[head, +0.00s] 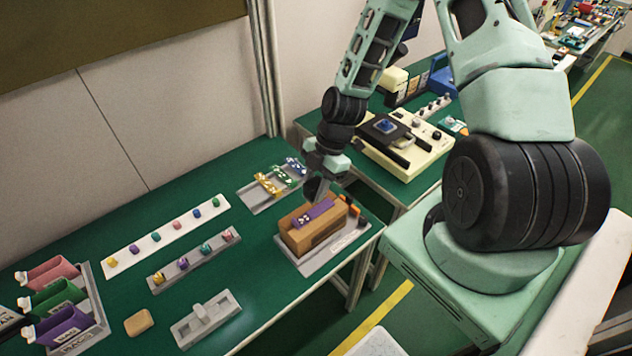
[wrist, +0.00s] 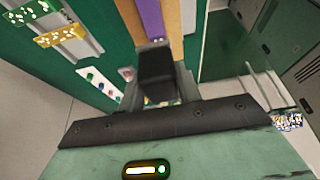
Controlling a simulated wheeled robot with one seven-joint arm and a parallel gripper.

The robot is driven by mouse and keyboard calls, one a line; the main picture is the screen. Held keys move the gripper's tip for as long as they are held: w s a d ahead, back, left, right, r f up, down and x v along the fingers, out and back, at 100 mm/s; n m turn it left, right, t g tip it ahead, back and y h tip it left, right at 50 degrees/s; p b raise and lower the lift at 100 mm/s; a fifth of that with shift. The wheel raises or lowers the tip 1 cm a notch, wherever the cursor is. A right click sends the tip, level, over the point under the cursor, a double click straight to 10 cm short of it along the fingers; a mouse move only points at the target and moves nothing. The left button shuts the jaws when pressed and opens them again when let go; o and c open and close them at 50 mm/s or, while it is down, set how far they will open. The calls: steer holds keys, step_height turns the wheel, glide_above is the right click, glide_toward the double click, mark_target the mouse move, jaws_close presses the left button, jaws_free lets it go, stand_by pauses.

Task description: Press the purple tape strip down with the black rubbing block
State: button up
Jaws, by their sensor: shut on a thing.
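The purple tape strip (head: 318,213) lies along the top of a brown wooden block (head: 330,233), which sits on a grey base plate near the table's right edge. In the wrist view the purple strip (wrist: 151,18) runs up and away between tan wood. The rubbing block covers the near end of the strip in the wrist view. I cannot tell whether it touches the strip.
A grey rack (head: 260,203) with gold, green and blue pieces stands just left of the wooden block. A white strip (head: 142,252) and a grey rail (head: 205,253) hold coloured knobs. Coloured bins (head: 60,322) stand front left. A cream machine (head: 420,150) is on the table behind.

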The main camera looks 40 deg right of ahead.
mark_target(311, 215)
steer(key=shift+f, duration=0.15)
steer(key=shift+f+b, duration=2.35)
steer(key=shift+f, duration=0.5)
steer(key=shift+f+b, duration=0.4)
steer(key=shift+f, duration=0.15)
steer(key=shift+r, duration=0.1)
steer(key=shift+r+p, duration=2.9)
steer(key=shift+r, duration=0.6)
